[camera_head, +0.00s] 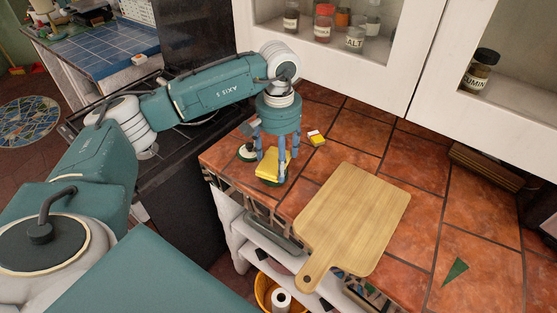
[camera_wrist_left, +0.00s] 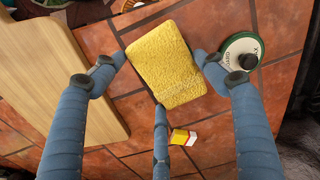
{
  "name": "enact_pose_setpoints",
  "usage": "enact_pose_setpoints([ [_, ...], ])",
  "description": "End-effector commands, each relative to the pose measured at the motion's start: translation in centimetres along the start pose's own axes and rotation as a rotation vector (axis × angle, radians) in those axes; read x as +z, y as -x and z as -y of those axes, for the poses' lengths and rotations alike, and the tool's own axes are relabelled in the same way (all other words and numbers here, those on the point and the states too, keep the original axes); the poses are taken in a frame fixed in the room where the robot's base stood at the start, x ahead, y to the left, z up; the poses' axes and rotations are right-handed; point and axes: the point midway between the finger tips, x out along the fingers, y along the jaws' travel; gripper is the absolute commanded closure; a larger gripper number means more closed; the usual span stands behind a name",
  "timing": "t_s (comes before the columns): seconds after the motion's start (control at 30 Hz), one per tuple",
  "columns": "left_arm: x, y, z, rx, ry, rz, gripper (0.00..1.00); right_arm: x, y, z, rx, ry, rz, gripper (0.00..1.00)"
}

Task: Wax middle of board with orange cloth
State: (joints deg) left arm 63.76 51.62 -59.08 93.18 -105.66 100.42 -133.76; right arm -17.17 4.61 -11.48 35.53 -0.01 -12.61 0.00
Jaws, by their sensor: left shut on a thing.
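A thick yellow cloth (camera_head: 267,172), textured like a sponge, is at the counter's front left edge. It also shows in the left wrist view (camera_wrist_left: 168,65). My left gripper (camera_head: 272,160) points down over it and is shut on it, with fingers around its sides. I cannot tell whether the cloth touches the tiles. The wooden board (camera_head: 353,218) lies flat on the counter to the right of the gripper, its handle toward the front edge. Its bare middle is clear, and part of it shows in the left wrist view (camera_wrist_left: 45,75). No orange cloth shows. My right gripper is not in view.
A green-rimmed round tin with a black knob (camera_wrist_left: 248,60) stands close beside the left gripper. A small red, white and yellow box (camera_head: 316,138) lies behind the gripper. White cabinets with jars (camera_head: 324,22) hang above the back. Tiles right of the board are mostly free.

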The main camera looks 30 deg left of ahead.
Motion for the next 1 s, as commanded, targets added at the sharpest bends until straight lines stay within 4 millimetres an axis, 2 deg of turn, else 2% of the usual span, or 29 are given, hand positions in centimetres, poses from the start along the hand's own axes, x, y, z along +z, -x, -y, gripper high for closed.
enact_pose_setpoints([
  [0.03, 0.0, 0.7, 0.0, 0.001, 0.0, -0.001, 0.49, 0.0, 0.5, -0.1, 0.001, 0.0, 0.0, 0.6],
  [0.53, -0.1, 4.7, 0.0, 0.0, 0.001, -0.002, 0.49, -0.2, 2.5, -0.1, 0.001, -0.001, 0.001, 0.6],
  [1.0, 0.0, 4.9, 0.0, 0.0, 0.001, -0.001, 0.49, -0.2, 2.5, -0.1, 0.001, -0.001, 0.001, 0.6],
])
